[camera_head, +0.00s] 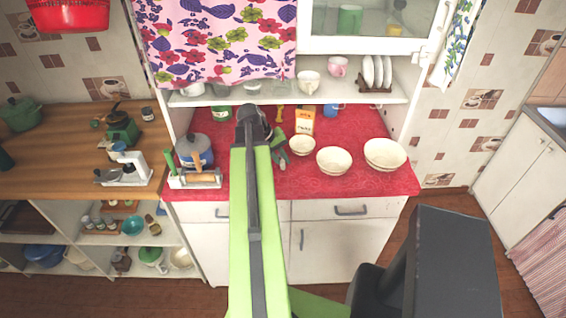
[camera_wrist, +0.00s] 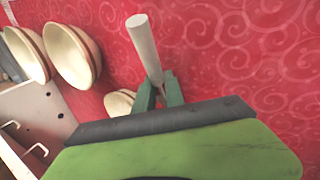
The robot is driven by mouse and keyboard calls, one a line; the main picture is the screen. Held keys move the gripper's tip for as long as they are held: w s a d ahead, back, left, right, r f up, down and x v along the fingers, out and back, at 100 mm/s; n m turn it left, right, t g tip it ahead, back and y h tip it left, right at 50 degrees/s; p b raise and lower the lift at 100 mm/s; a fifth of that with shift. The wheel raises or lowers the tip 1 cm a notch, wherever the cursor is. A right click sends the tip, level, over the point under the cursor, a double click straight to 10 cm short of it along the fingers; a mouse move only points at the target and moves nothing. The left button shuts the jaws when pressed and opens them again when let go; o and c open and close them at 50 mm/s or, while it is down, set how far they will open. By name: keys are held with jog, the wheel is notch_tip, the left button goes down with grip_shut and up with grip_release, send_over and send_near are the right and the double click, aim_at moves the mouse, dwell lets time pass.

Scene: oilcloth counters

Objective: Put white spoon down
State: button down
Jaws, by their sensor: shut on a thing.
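The white spoon (camera_wrist: 145,45) shows in the wrist view as a pale round handle standing out between the dark green fingers. My gripper (camera_wrist: 160,92) is shut on it. The spoon's other end is hidden, and I cannot tell whether the spoon touches the surface. The red oilcloth counter (camera_wrist: 220,55) lies behind it. In the head view my arm reaches over the counter (camera_head: 345,187), left of the bowls, and the spoon cannot be made out.
Three cream bowls, a small one (camera_head: 302,145), a middle one (camera_head: 334,160) and a large one (camera_head: 385,154), stand right of my gripper. An orange-and-white carton (camera_head: 304,121) stands behind. A pot (camera_head: 194,150) and a rolling-pin holder (camera_head: 195,180) are left. The counter's front right is clear.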

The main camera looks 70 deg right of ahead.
jog(key=shift+f, duration=0.2)
jog(key=c, duration=1.7)
grip_release()
jog(key=shift+r, duration=0.1)
jog(key=shift+w+r+p, duration=0.1)
jog(key=shift+r+p, duration=0.35)
jog(key=shift+r, duration=0.1)
jog(key=p+v, duration=1)
jog(key=v, duration=0.1)
